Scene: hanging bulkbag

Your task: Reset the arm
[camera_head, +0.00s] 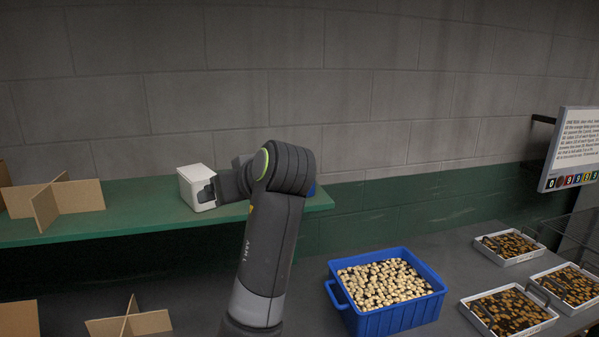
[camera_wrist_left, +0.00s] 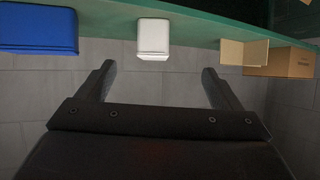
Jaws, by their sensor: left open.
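My left arm (camera_head: 268,235) rises from the bottom middle of the head view and bends left at the green shelf (camera_head: 130,224). My left gripper (camera_head: 212,190) is at the white box (camera_head: 193,180) on that shelf, partly covering its right side. In the left wrist view the gripper (camera_wrist_left: 159,69) is open, with nothing held between its fingers. The white box (camera_wrist_left: 153,38) shows beyond the fingertips, in line with the gap; it looks apart from them. My right gripper is not in view.
Cardboard dividers (camera_head: 70,197) stand on the shelf at left. A blue box (camera_wrist_left: 38,28) is on the shelf, mostly hidden behind my arm in the head view. Below right, a blue crate (camera_head: 392,321) of pale pieces, several white trays (camera_head: 508,262) and a sign (camera_head: 572,150).

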